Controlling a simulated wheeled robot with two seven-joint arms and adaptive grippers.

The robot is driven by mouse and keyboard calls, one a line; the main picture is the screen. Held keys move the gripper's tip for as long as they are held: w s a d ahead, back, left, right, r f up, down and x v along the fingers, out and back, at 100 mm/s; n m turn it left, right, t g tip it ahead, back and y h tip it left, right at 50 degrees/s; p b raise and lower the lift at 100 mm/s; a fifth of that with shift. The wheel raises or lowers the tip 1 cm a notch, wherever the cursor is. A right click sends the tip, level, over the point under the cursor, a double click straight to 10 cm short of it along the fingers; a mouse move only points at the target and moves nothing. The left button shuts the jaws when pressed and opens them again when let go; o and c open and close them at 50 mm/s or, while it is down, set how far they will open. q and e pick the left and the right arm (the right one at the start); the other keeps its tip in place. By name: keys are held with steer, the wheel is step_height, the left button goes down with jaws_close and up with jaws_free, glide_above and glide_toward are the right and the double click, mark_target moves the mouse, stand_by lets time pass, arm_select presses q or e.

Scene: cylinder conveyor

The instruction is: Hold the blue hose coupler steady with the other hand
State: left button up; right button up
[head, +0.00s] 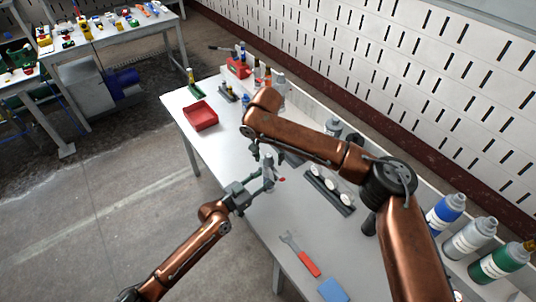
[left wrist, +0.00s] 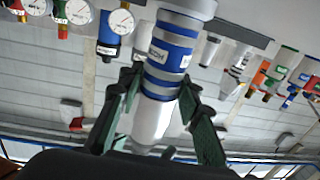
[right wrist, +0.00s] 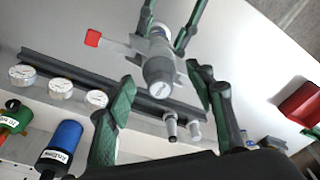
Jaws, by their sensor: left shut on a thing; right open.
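The blue hose coupler (left wrist: 172,50), a silver cylinder with blue bands and a white end, stands between the green fingers of my left gripper (left wrist: 160,88) in the left wrist view. My left gripper is shut on it, above the table. In the right wrist view the coupler (right wrist: 158,72) shows end-on as a grey body, with a red-tipped lever beside it. My right gripper (right wrist: 165,80) is open, its fingers spread on either side of the coupler's near end; I cannot tell whether they touch it. In the head view both grippers meet above the white table (head: 270,225).
A black rail with white-faced gauges (head: 331,191) lies just right of the grippers. A red tray (head: 200,116) sits at the table's far left. A wrench (head: 300,254) and a blue item (head: 332,290) lie near the front. Bottles (head: 470,238) line the right side.

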steer(key=shift+c, duration=0.3)
jaws_close()
stand_by(0.6)
